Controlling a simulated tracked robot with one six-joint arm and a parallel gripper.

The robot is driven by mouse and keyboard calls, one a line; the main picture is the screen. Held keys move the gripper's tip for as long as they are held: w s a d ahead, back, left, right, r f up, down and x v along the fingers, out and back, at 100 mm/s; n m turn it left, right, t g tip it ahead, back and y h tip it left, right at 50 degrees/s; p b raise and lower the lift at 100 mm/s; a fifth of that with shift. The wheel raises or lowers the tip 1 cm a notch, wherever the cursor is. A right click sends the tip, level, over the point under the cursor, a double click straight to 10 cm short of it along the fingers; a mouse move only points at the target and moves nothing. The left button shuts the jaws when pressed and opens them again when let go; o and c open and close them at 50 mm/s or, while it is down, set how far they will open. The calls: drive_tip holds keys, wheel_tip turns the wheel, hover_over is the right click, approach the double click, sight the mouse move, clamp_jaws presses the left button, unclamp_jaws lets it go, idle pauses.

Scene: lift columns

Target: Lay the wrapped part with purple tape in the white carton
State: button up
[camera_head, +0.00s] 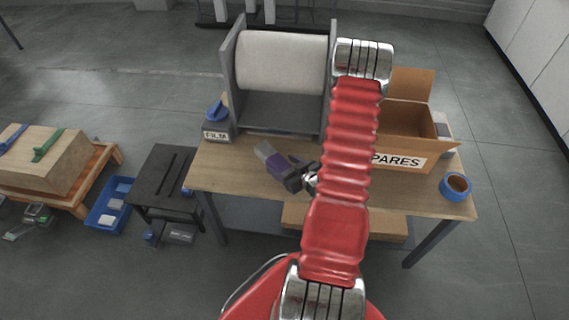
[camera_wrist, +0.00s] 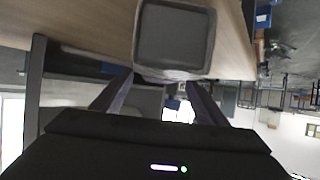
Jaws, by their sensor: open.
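My gripper (camera_head: 286,168) is close beside that end, low over the table. No white carton shows clearly; a pale object (camera_head: 441,124) is partly hidden behind the brown box.
An open brown box (camera_head: 404,123) marked "PARES" stands right of my arm, which hides part of it. A large film roll (camera_head: 283,62) stands in a grey frame at the back.

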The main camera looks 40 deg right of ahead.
drive_tip(key=v, duration=1.1)
idle(0.6)
drive_tip(key=shift+r, duration=0.1)
drive_tip(key=shift+w+d+r+g, duration=0.15)
drive_tip(key=shift+w+r+g, duration=0.15)
drive_tip(key=shift+w, duration=0.15)
drive_tip(key=w+r+g, duration=0.1)
drive_tip(key=r, duration=0.1)
drive_tip(key=w+d+r+n+g, duration=0.1)
drive_tip(key=w, duration=0.1)
drive_tip(key=shift+w+r+n+h, duration=0.3)
drive_tip(key=shift+r+h, duration=0.1)
drive_tip(key=w+a+r+g+h, duration=0.15)
drive_tip(key=a+r, duration=0.25)
drive_tip(key=r, duration=0.4)
drive_tip(key=w+a+r+g+h, duration=0.1)
drive_tip(key=w+a+r+g, duration=0.2)
drive_tip(key=r, duration=0.5)
drive_tip(key=s+a+r+y, duration=0.1)
drive_tip(key=s+a+r, duration=0.3)
drive_tip(key=a, duration=0.4)
drive_tip(key=s+a+r+y, duration=0.2)
drive_tip(key=s+a+r, duration=0.2)
drive_tip(key=a, duration=0.5)
drive_tip(key=s+a+r+y, duration=0.2)
drive_tip(key=s+a+r, duration=0.2)
drive_tip(key=a, duration=0.4)
drive_tip(key=shift+s+a+r, duration=0.25)
drive_tip(key=shift+s+r, duration=0.15)
drive_tip(key=shift+r, duration=0.05)
